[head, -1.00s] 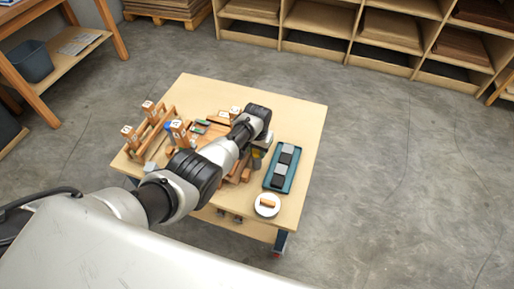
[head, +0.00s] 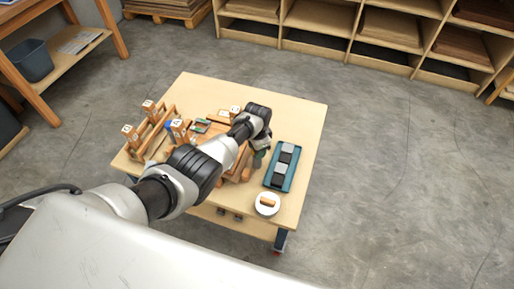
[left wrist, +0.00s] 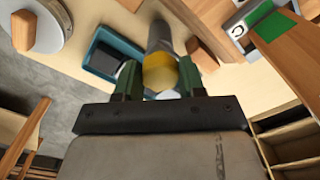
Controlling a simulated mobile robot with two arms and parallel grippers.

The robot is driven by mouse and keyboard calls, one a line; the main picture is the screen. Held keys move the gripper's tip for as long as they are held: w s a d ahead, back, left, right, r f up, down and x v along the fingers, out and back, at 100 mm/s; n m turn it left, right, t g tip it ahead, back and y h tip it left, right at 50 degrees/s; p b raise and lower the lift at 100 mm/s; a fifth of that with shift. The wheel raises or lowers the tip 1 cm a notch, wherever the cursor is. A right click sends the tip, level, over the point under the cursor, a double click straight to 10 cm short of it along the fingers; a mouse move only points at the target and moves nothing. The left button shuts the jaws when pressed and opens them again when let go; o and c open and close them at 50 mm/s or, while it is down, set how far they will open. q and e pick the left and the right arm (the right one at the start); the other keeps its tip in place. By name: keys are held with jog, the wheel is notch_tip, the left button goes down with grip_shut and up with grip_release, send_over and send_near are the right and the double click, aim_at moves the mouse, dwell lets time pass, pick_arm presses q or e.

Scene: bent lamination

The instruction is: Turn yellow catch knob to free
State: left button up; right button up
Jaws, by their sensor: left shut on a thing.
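The yellow catch knob (left wrist: 160,72) sits between the two green fingers of my left gripper (left wrist: 165,80) in the left wrist view. The fingers are shut on it, one on each side. A grey cylindrical part stands behind the knob. In the head view my left arm reaches over the table, and my left gripper (head: 260,158) points down at the right side of the wooden fixture (head: 205,133). The knob is hidden there by the gripper and arm. My right gripper is in neither view.
A teal tray (head: 270,183) with dark and grey blocks lies right of the gripper. A white round dish (head: 261,211) with a wooden piece is near the table's front edge. A wooden rack with marked blocks (head: 130,132) stands at left. The table's (head: 298,110) back right is clear.

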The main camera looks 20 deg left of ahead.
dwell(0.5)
pick_arm(q)
jog(key=o, duration=0.9)
jog(key=shift+r, duration=0.1)
jog(key=shift+r+p, duration=0.35)
notch_tip(320, 180, up, 9)
jog(key=p, duration=0.3)
jog(key=shift+f, duration=0.15)
jog(key=shift+r+p, duration=0.35)
jog(key=shift+r, duration=0.25)
